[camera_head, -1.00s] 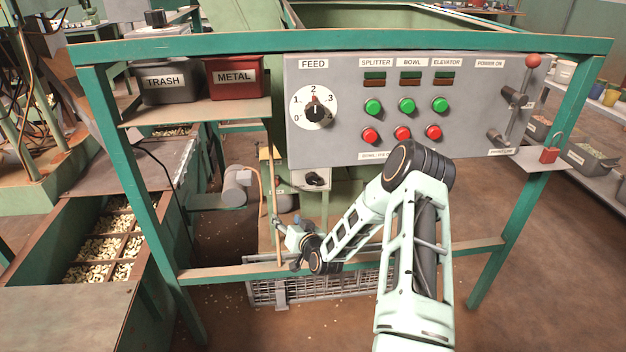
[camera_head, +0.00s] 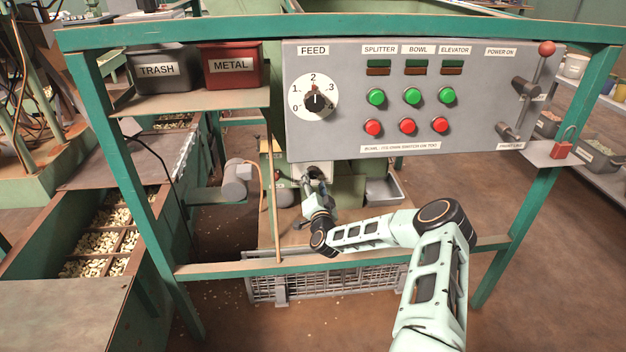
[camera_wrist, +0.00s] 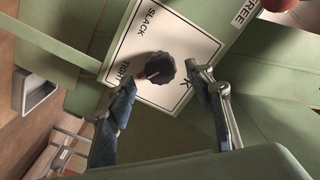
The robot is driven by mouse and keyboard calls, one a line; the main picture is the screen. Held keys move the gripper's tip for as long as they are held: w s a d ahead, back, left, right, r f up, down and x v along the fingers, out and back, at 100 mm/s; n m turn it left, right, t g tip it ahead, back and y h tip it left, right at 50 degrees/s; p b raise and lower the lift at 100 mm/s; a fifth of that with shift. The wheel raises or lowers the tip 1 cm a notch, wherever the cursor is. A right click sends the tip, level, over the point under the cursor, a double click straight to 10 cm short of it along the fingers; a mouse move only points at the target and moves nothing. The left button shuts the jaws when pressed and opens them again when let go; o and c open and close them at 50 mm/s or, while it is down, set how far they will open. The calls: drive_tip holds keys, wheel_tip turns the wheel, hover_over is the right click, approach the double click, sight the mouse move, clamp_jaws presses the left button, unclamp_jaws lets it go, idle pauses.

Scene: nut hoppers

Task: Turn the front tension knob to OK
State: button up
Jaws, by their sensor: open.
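The tension knob (camera_wrist: 160,68) is dark and round, on a white plate (camera_wrist: 182,35) in the wrist view. The plate reads SLACK at the top and TIGHT at the left. A "K" shows at the lower right, its label partly hidden by a finger. A brownish mark on the knob lies on its left side, toward TIGHT; its exact pointing is hard to tell. My gripper (camera_wrist: 163,78) is open, one finger on each side of the knob, with gaps visible. In the head view my gripper (camera_head: 315,182) is below the grey panel and covers the knob.
The grey panel (camera_head: 455,75) with a FEED dial (camera_head: 315,99) and several buttons hangs just above my gripper. A green frame bar (camera_head: 400,253) runs below my forearm. A motor (camera_head: 236,180) stands left of the gripper. Part of a red round thing (camera_wrist: 279,5) shows in the wrist view.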

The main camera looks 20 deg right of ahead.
sight(313, 175)
drive_tip(key=shift+b+x, duration=0.45)
drive_tip(key=shift+x, duration=1.5)
drive_tip(key=c, duration=1.2)
drive_tip(key=shift+o, duration=0.2)
